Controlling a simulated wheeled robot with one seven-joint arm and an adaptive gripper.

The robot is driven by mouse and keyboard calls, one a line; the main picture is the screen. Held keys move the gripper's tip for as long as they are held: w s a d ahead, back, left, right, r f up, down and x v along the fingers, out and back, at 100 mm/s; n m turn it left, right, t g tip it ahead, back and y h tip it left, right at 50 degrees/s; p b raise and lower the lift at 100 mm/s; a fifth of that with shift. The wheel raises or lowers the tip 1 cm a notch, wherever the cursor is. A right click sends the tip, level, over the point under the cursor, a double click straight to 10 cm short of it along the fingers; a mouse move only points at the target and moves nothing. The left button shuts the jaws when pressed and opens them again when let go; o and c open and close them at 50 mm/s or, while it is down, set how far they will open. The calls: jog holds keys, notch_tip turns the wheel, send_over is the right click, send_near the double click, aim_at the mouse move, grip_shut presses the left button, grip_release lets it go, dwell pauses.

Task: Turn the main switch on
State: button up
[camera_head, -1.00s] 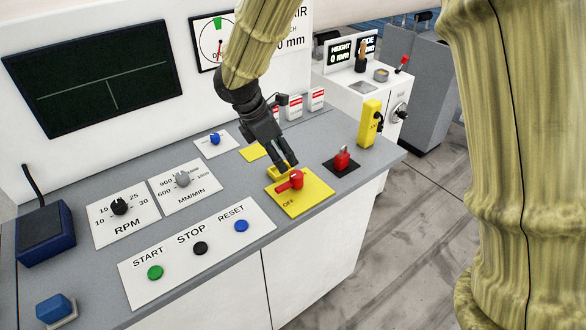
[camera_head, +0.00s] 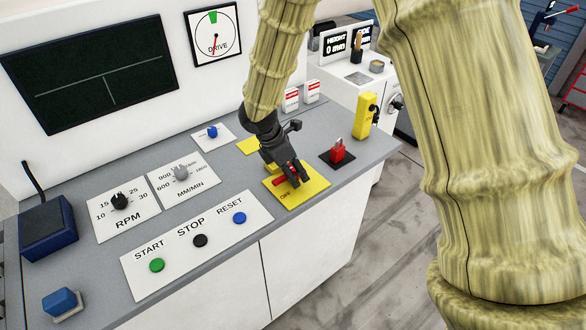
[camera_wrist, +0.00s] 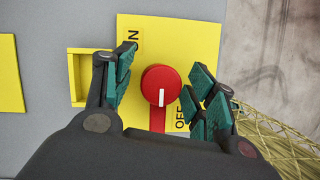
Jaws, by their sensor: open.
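The main switch is a red rotary knob (camera_wrist: 161,86) with a handle, on a yellow plate (camera_wrist: 195,35) marked ON and OFF. In the wrist view the knob's white line stands upright in the picture and its handle runs down towards my palm, beside the OFF label. In the head view the red knob (camera_head: 279,182) is mostly hidden by my gripper (camera_head: 294,183). In the wrist view my gripper (camera_wrist: 160,88) is open, with one green-padded finger on each side of the knob. A gap shows between the pads and the knob.
The START, STOP and RESET panel (camera_head: 197,244) lies to the left. A yellow frame (camera_wrist: 76,77) is beside the plate.

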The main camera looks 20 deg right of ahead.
jog(key=c, duration=1)
jog(key=shift+r+m+p, duration=0.1)
jog(key=shift+m+p, duration=0.2)
jog(key=m+g+p, duration=0.1)
jog(key=m+p, duration=0.1)
jog(key=m, duration=0.1)
jog(key=shift+m+g, duration=0.3)
jog(key=shift+g, duration=0.1)
jog(key=m+g+p, duration=0.1)
jog(key=m, duration=0.3)
jog(key=shift+m+y+p, duration=0.3)
jog(key=shift+y+p, duration=0.05)
jog(key=shift+y, duration=0.05)
jog(key=m, duration=0.2)
jog(key=m+g+y, duration=0.1)
jog(key=m, duration=0.1)
jog(key=shift+m+g+p, duration=0.3)
jog(key=shift+p, duration=0.1)
jog(key=shift+w+m+g+y, duration=0.15)
jog(key=shift+m+y, duration=0.35)
jog(key=shift+m, duration=0.6)
jog(key=shift+s+m+g+y, duration=0.15)
jog(key=shift+m+y, duration=0.35)
jog(key=shift+m, duration=0.6)
jog(key=shift+w, duration=0.1)
